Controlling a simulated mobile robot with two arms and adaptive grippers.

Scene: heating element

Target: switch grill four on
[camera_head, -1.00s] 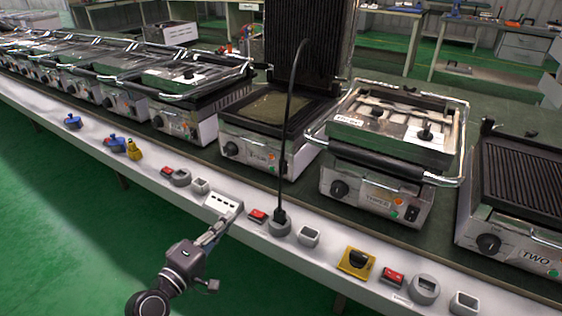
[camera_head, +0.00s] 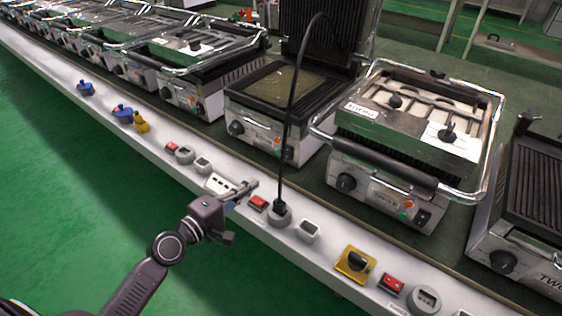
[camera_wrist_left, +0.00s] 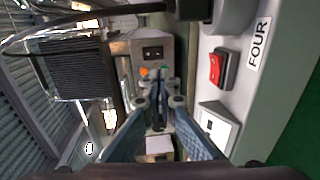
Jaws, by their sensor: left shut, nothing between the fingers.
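A red rocker switch (camera_head: 258,202) sits on the white rail. In the left wrist view the red switch (camera_wrist_left: 217,68) has a printed label FOUR (camera_wrist_left: 258,43) beside it. A grill with its lid raised (camera_head: 258,139) stands behind this part of the rail; its front label is too small to read. My left gripper (camera_head: 252,184) is shut and empty, just behind and left of the red switch in the head view, apart from it as far as I can tell. Its fingertips (camera_wrist_left: 162,82) point towards a grill's front panel in the wrist view. My right gripper is not in view.
A black plug (camera_head: 280,208) with an upright cable stands in a socket right of the red switch. A white block with slots (camera_head: 219,185) lies left of it. A yellow rotary switch (camera_head: 355,263) and another red switch (camera_head: 391,284) are further right. Closed grill three (camera_head: 400,150) stands behind.

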